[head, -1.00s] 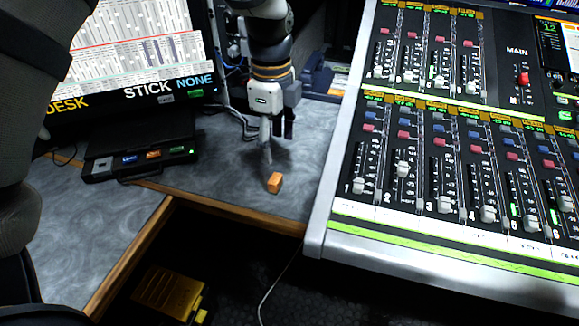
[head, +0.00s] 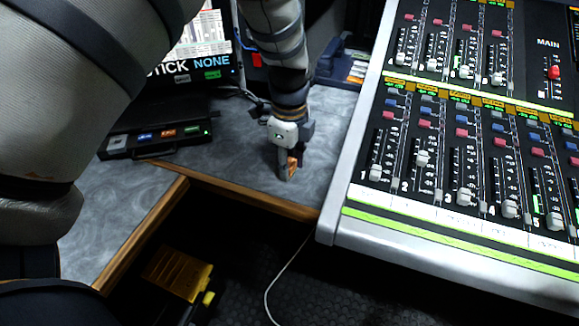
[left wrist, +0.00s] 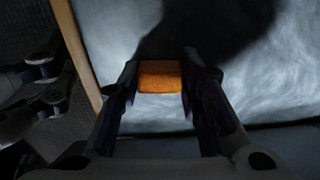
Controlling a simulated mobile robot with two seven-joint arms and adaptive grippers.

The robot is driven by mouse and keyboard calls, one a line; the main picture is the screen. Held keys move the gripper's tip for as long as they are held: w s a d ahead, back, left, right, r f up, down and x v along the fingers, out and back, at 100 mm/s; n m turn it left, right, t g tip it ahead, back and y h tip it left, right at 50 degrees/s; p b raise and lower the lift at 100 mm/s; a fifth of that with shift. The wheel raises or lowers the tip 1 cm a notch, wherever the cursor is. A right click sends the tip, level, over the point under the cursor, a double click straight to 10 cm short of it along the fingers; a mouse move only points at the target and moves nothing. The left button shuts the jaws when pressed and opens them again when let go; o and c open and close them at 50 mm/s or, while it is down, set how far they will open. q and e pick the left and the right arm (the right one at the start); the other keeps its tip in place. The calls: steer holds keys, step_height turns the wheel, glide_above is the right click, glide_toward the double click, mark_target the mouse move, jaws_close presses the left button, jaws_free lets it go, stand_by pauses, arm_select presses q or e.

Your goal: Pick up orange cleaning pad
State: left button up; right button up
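The orange cleaning pad (head: 292,163) is a small block low at the grey desk top, near its front edge. My left gripper (head: 291,172) reaches straight down to it, with one finger on each side. In the left wrist view the pad (left wrist: 160,76) fills the gap between the two dark fingertips, and both fingers appear to touch its sides. Any gap under the pad is hidden.
The mixing console (head: 335,228) stands close to the right of my left gripper. A black box (head: 155,142) and a screen (head: 205,45) are at the left. A yellow pedal (head: 178,275) lies below the desk edge. Bare desk lies left of the gripper.

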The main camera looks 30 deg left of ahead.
mark_target(290, 162)
arm_select(q)
steer(key=shift+c, duration=1.2)
steer(key=shift+r, duration=0.15)
step_height(290, 162, up, 3)
steer(key=shift+w+f, duration=0.1)
steer(key=s+d+r+p, duration=0.3)
steer(key=s+d+r, duration=0.6)
steer(key=s, duration=0.1)
steer(key=shift+s+d+r+p, duration=0.25)
steer(key=shift+d+r+p, duration=0.05)
steer(key=shift+d+r, duration=0.1)
arm_select(e)
steer(key=w+r+t, duration=0.1)
steer(key=w+r, duration=0.3)
steer(key=shift+w+r+t, duration=0.25)
steer(key=shift+w+t, duration=0.1)
steer(key=shift+t, duration=0.05)
